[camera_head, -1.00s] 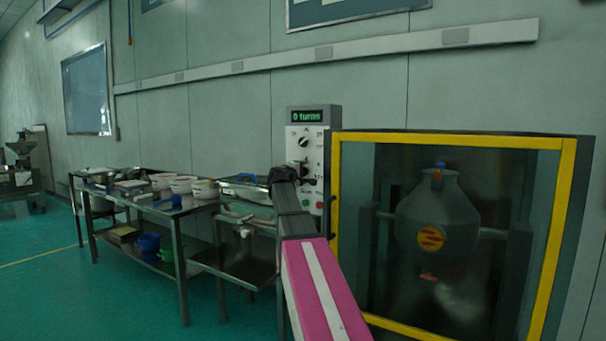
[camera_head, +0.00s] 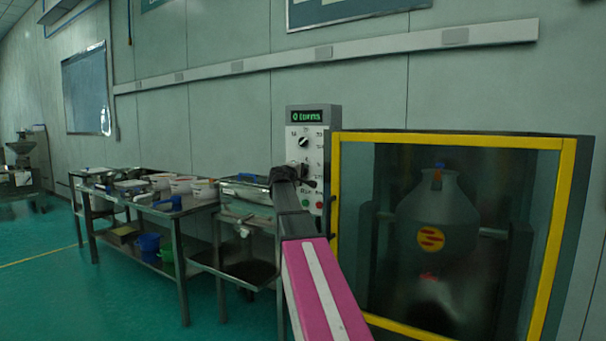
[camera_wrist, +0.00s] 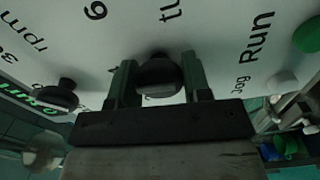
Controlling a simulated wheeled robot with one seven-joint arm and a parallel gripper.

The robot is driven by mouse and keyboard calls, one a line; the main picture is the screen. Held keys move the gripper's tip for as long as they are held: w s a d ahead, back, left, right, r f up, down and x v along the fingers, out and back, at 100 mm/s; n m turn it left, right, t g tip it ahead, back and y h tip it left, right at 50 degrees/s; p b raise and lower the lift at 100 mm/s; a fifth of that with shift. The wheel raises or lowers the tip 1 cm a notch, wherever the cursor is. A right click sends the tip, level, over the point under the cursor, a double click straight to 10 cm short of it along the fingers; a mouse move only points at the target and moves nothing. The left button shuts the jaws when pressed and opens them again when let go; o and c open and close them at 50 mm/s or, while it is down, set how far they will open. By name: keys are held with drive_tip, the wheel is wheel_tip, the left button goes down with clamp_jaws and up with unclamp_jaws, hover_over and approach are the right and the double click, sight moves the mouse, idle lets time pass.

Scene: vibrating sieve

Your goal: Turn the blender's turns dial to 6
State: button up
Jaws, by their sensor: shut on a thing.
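The blender's control panel (camera_head: 312,142) has a green display (camera_head: 307,116) reading "0 turns". An upper black dial (camera_head: 303,142) shows below the display. My gripper (camera_wrist: 159,78) is at the panel, with one finger on each side of a lower black round dial (camera_wrist: 158,76), shut on it. The dial sits between the printed "6" and "tu..." lettering in the wrist view. In the head view my gripper and wrist (camera_head: 285,176) cover most of this dial. The upper dial also shows in the wrist view (camera_wrist: 58,97), left of my gripper.
The blender's glass enclosure with a yellow frame (camera_head: 450,140) stands right of the panel, a grey vessel (camera_head: 437,207) inside. A green button (camera_wrist: 308,36) and a pale button (camera_wrist: 284,82) lie near my gripper. A metal table (camera_head: 180,215) with several containers stands at left.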

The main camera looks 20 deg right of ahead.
drive_tip(key=m, duration=0.5)
drive_tip(key=shift+m, duration=1.8)
drive_tip(key=o, duration=0.9)
drive_tip(key=v, duration=1)
drive_tip(key=shift+s+a, duration=0.25)
drive_tip(key=shift+a, duration=0.1)
drive_tip(key=shift+f, duration=0.1)
